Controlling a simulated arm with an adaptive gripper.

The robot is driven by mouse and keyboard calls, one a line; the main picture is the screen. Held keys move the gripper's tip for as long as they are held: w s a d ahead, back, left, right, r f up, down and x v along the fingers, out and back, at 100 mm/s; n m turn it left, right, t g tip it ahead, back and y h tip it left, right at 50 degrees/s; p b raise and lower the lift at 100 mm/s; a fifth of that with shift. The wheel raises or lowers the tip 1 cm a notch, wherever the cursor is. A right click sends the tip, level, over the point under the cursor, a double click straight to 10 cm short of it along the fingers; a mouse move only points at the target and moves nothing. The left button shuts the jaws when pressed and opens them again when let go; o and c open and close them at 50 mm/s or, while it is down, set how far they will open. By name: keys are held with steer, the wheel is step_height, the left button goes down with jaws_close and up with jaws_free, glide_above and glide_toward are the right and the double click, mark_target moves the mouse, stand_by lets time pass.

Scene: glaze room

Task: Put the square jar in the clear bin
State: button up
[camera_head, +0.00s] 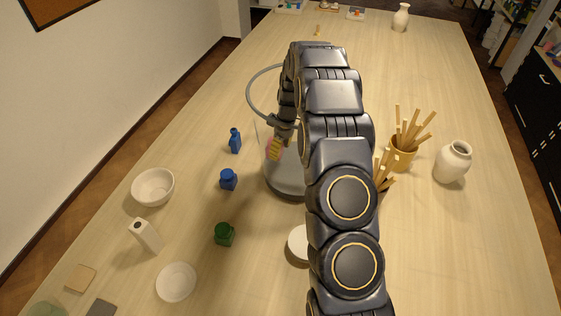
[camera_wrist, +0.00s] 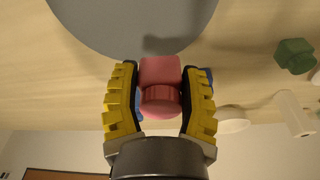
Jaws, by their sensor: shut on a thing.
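My gripper (camera_wrist: 160,95) is shut on a pink square jar (camera_wrist: 160,70) with a round neck or lid, one yellow-padded finger on each side. In the head view the gripper (camera_head: 275,148) hangs beside my arm, and only a sliver of pink shows at its pads. The clear bin appears as a grey round base (camera_head: 285,187) with a thin grey rim (camera_head: 255,80) and faint transparent walls. My arm hides its right side. The held jar overlaps the base's near edge in the wrist view. I cannot tell whether it is inside the walls.
Left of the bin stand a blue bottle (camera_head: 235,143), a blue jar (camera_head: 228,180) and a green jar (camera_head: 225,235). White bowls (camera_head: 153,187) and a white bottle (camera_head: 146,236) are further left. A pot of sticks (camera_head: 402,155) and a cream vase (camera_head: 453,165) stand right.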

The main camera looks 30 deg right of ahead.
steer(key=shift+f, duration=2.9)
steer(key=shift+f, duration=0.1)
steer(key=o, duration=0.7)
steer(key=shift+f, duration=0.1)
steer(key=shift+o, duration=0.3)
step_height(320, 180, up, 12)
steer(key=s, duration=0.1)
steer(key=shift+s+d, duration=0.25)
steer(key=shift+d, duration=0.2)
